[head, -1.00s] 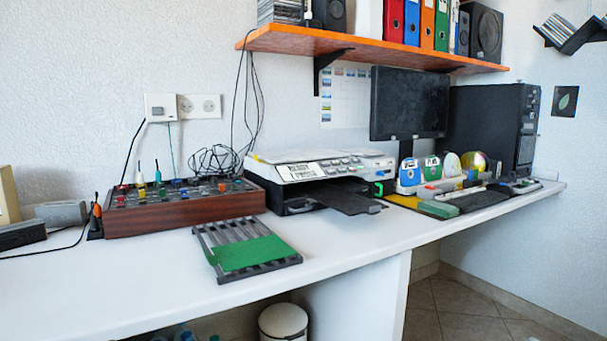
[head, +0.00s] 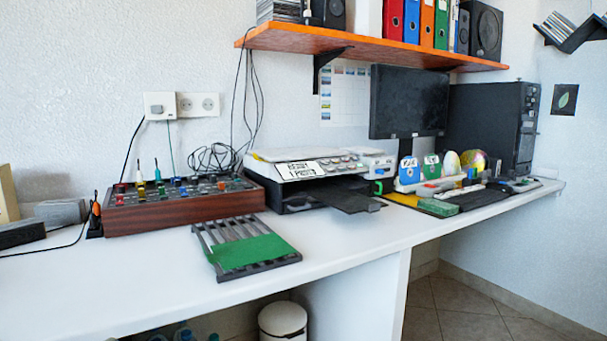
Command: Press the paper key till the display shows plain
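A white and black printer (head: 310,178) stands on the white desk, in the middle of the head view. Its front panel carries a display (head: 301,170) with two lines of dark text, too small for me to read surely. Several grey keys (head: 344,164) sit to the right of the display; I cannot tell which one is the paper key. A dark output tray (head: 345,198) sticks out at the printer's front. Neither of my grippers shows in the head view.
A wooden-sided box with coloured knobs (head: 184,211) stands left of the printer. A dark slatted rack with a green sheet (head: 247,252) lies in front. Discs (head: 407,171), a monitor (head: 408,102) and a black computer case (head: 490,127) stand at right. The desk's front left (head: 120,282) is clear.

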